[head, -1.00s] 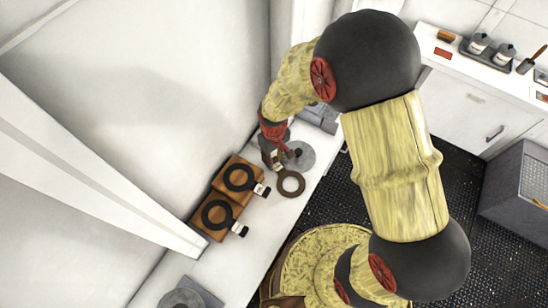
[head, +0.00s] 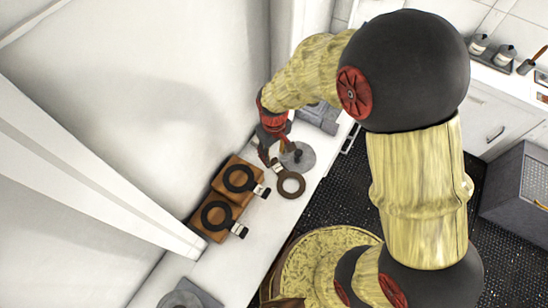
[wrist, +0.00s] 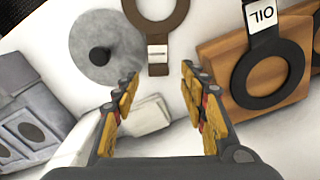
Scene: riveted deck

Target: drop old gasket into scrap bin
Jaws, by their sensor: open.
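The old gasket looks to be the brown ring (head: 291,185) lying flat on the white counter, with a pale-labelled tab pointing toward my gripper. In the wrist view the brown ring (wrist: 181,22) is cut off at the top edge, its tab just beyond my fingertips. My gripper (wrist: 160,82) is open and empty, with the tab lined up between the fingertips but not visibly held. In the head view my gripper (head: 279,158) is over the counter beside the tab. A grey box (head: 515,195) on the floor at right may be the scrap bin; its inside is unclear.
Two black rings with white tags (head: 238,179) rest on wooden blocks (head: 200,226) left of the brown ring; one tag reads OIL. A grey disc with a dark knob (wrist: 105,55) lies close by. A folded white cloth (wrist: 140,119) lies below the gripper in the wrist view.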

